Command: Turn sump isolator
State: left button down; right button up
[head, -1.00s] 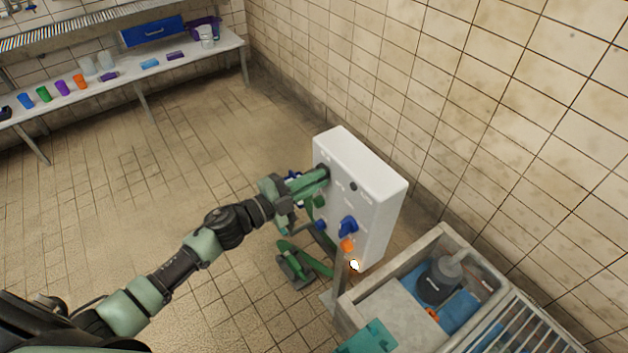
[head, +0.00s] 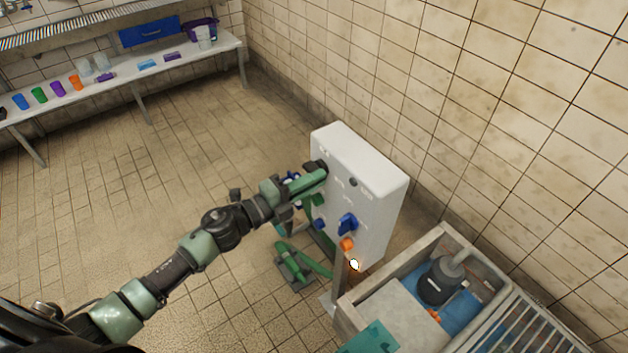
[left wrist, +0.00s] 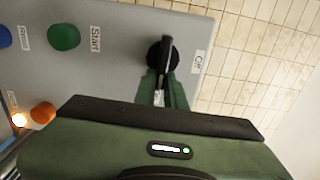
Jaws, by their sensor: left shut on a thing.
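The white control box (head: 372,190) stands on a post by the wall, with buttons and knobs on its face. My left gripper (head: 318,174) is at the upper left of that face, shut on a black rotary handle (head: 317,165), which I take to be the sump isolator. In the left wrist view the handle (left wrist: 166,52) stands upright in the picture between my left fingers (left wrist: 163,88). An "Off" label (left wrist: 197,62) is to its right, and another label below is partly hidden by the fingers. My right gripper is not in view.
A green Start button (left wrist: 63,37), an orange button (left wrist: 43,112) and a lit lamp (left wrist: 19,119) are on the same face. A blue knob (head: 347,223) sits lower down. An open trough (head: 440,235) with a dark pump (head: 440,281) stands right of the box.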

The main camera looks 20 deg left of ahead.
pick_arm(q)
jog(key=shift+f, duration=0.1)
jog(key=c, duration=1.5)
grip_release()
jog(key=v, duration=0.8)
